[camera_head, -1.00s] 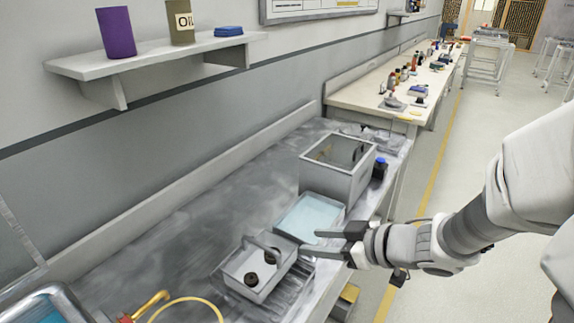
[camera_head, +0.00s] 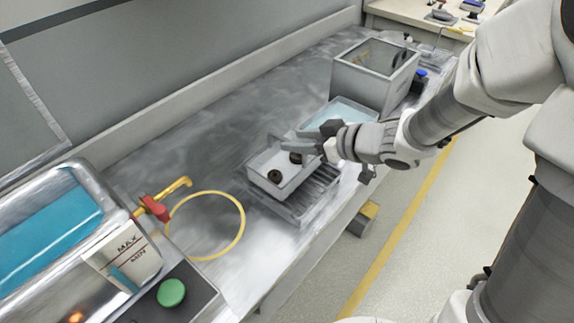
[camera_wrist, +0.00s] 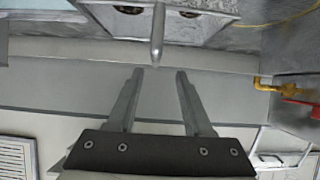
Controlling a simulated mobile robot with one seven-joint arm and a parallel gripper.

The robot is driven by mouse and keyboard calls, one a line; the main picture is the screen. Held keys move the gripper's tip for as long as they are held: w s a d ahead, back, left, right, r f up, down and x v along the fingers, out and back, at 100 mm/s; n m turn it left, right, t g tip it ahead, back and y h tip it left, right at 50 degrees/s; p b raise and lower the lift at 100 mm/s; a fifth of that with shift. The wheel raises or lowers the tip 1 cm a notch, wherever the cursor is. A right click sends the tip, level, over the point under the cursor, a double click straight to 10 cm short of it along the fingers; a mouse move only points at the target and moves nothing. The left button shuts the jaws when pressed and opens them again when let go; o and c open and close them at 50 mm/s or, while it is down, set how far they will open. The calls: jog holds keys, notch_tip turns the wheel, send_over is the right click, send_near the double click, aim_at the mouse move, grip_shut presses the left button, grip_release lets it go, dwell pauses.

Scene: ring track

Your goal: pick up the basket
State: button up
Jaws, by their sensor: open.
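The basket (camera_head: 268,161) is a grey open box holding two dark rings. It stands on a ribbed grey rack (camera_head: 318,193) on the metal bench. Its bar handle (camera_wrist: 157,42) shows in the wrist view, running down the picture to a point just above the gap between my fingertips. My gripper (camera_head: 305,142) is open and empty at the basket's right end, and its fingers cover part of the basket and handle in the head view. In the wrist view my gripper (camera_wrist: 160,74) has both fingers apart, with the handle's end roughly centred between them.
A tray of pale blue liquid (camera_head: 345,110) and a grey open-topped box (camera_head: 372,82) stand behind my gripper. A steel tank (camera_head: 50,225) with a red-handled tap (camera_head: 153,208) is at left. A yellow ring (camera_head: 241,232) lies on the bench.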

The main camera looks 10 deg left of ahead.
aim_at(287, 140)
jog(key=b+x, duration=0.1)
jog(key=x, duration=0.2)
jog(key=b+x, duration=0.1)
jog(key=x, duration=0.1)
jog(key=shift+w+d+f+b, duration=0.25)
jog(key=shift+w+f+b, duration=0.05)
jog(key=shift+f+b, duration=0.1)
grip_shut()
jog(key=shift+r, duration=0.1)
dwell(0.9)
